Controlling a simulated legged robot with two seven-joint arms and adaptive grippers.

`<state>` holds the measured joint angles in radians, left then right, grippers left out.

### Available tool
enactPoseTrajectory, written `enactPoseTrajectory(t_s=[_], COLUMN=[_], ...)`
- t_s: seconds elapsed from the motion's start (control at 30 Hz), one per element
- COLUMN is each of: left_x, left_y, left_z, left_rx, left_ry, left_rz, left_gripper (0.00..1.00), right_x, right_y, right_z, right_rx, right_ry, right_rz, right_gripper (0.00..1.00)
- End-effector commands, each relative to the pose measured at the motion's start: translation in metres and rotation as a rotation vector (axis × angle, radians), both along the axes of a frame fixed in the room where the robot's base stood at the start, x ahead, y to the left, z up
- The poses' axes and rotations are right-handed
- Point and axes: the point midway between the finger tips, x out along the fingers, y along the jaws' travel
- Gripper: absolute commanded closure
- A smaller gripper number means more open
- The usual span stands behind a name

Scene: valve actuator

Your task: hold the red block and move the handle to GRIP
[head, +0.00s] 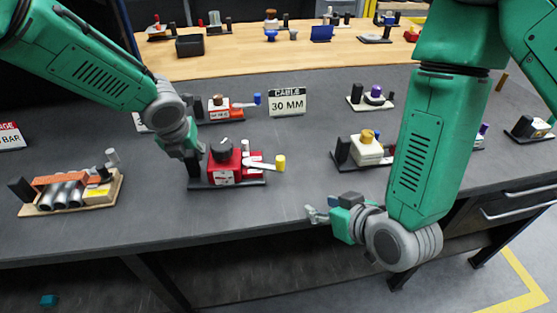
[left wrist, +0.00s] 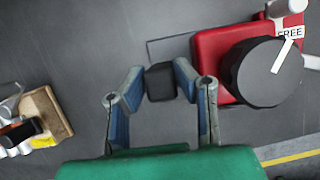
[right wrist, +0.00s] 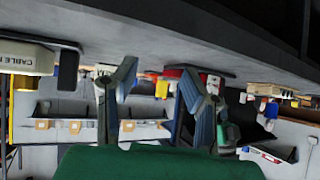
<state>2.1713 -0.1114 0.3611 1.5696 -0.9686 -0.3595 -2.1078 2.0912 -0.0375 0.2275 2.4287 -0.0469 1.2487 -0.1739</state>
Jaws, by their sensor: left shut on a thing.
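The red block (head: 224,166) stands on a dark base plate on the grey bench, with a black round knob (left wrist: 262,72) on top. A white lever handle (head: 262,164) with a yellow end (head: 280,163) points right from it. A label reading FREE (left wrist: 290,33) shows beside the knob in the left wrist view. My left gripper (head: 190,153) is shut on the black post (left wrist: 160,82) at the left end of the base plate, beside the red block. My right gripper (head: 314,214) is open and empty near the bench's front edge, apart from the handle.
Other small devices surround it: one with metal cylinders (head: 70,197) at left, a cream one (head: 366,150) at right, a red one (head: 226,111) behind. A CABLE 30 MM sign (head: 288,102) stands behind. The bench in front of the red block is clear.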

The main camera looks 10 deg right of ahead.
Motion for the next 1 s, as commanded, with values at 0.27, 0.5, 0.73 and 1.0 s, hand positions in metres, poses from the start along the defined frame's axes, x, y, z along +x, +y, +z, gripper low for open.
enactPoseTrajectory(t_s=[0.27,0.5,0.73,1.0], left_x=[-0.002,-0.002,-0.002,-0.002], left_y=[-0.001,-0.001,-0.001,0.0], left_z=[-0.002,-0.002,-0.002,-0.002], left_rx=[0.0,0.0,0.0,0.0], left_ry=[0.005,0.005,0.005,0.005], left_rz=[-0.001,0.0,0.0,0.0], left_gripper=[1.0,1.0,1.0,1.0], right_x=[0.035,0.069,0.108,0.133], right_y=[0.029,0.041,0.056,0.065], right_z=[0.059,0.045,0.026,0.015], right_rx=[0.028,0.029,0.028,0.027], right_ry=[-0.246,-0.25,-0.247,-0.244], right_rz=[0.051,0.05,0.05,0.05], right_gripper=[0.61,0.61,0.61,0.61])
